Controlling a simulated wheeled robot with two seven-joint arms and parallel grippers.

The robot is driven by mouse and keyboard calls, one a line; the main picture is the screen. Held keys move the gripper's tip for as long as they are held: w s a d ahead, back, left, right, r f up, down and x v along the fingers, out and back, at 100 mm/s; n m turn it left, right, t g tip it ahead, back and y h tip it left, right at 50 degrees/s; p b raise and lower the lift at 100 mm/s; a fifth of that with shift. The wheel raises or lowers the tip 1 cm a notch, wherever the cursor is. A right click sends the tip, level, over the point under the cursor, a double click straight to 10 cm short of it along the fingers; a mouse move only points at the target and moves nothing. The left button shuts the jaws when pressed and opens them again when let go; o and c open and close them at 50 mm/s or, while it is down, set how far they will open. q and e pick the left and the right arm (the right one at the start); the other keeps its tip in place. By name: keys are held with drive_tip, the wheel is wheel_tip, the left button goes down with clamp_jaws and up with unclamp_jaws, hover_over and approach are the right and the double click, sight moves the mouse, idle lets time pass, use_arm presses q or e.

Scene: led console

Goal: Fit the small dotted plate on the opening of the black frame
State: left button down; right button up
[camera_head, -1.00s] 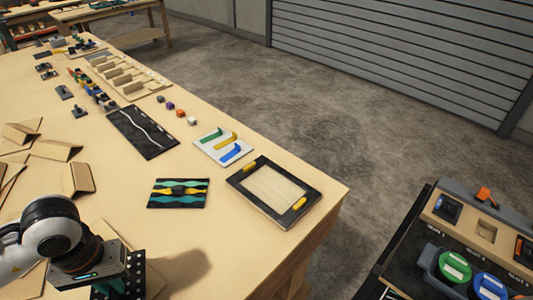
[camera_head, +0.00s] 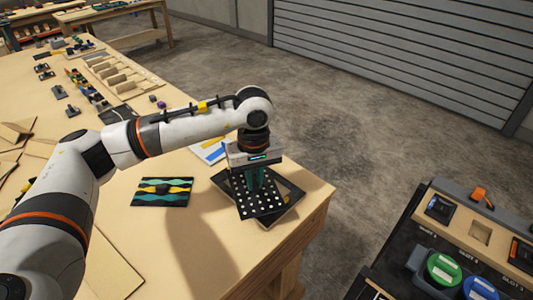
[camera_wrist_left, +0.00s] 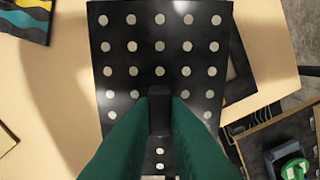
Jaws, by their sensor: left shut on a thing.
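The small dotted plate (camera_head: 268,204) is black with rows of white dots. My left gripper (camera_head: 257,184) is shut on its black upright handle (camera_wrist_left: 160,112) and holds it over the black frame (camera_head: 292,192). The plate covers most of the frame and its pale opening. Parts of the frame's rim show past the plate at the left and right in the head view, and to its right in the left wrist view (camera_wrist_left: 240,75). The plate looks turned relative to the frame. I cannot tell the gap between them. My right gripper is not in view.
A black mat with teal and yellow waves (camera_head: 162,192) lies left of the frame. A white board with coloured strips (camera_head: 208,151) is partly behind my arm. The table edge is close on the frame's right. A console with round buttons (camera_head: 445,269) stands at lower right.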

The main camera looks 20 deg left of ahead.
use_arm(q)
drive_tip(key=w+n, duration=0.1)
drive_tip(key=w, duration=0.1)
drive_tip(key=w+a+r+n, duration=0.1)
drive_tip(key=w+n, duration=0.1)
drive_tip(key=w+a+r+n, duration=0.1)
drive_tip(key=shift+w+a+n, duration=0.15)
drive_tip(key=shift+w+n, duration=0.25)
drive_tip(key=shift+w+a, duration=0.15)
drive_tip(key=shift+n, duration=0.3)
drive_tip(key=shift+f+b, duration=1.65)
drive_tip(key=shift+f, duration=0.9)
drive_tip(key=shift+f+b, duration=0.3)
drive_tip(key=shift+f, duration=0.35)
drive_tip(key=shift+f+b, duration=1.1)
drive_tip(key=c, duration=1.3)
unclamp_jaws()
drive_tip(key=shift+c, duration=0.2)
